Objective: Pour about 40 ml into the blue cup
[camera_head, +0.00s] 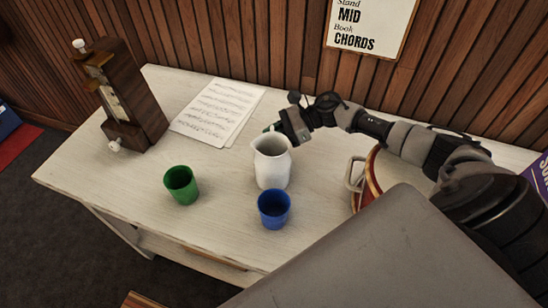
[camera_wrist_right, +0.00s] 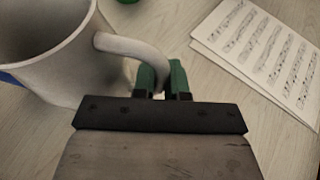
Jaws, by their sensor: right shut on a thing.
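A white pitcher (camera_head: 272,163) stands upright on the pale table. In the right wrist view the pitcher (camera_wrist_right: 55,55) is at the upper left, with its handle reaching to my gripper. My right gripper (camera_head: 272,127) comes in from the right behind the pitcher. Its green fingers (camera_wrist_right: 163,80) are shut on the handle. The blue cup (camera_head: 274,208) stands upright just in front of the pitcher. A sliver of blue shows behind the pitcher in the wrist view. I cannot see liquid in either vessel. My left gripper is not in view.
A green cup (camera_head: 181,184) stands left of the pitcher. Sheet music (camera_head: 217,110) lies at the back, beside a wooden metronome (camera_head: 128,103). A red-rimmed round object (camera_head: 370,170) is at the right, partly hidden by my arm. The table's front left is clear.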

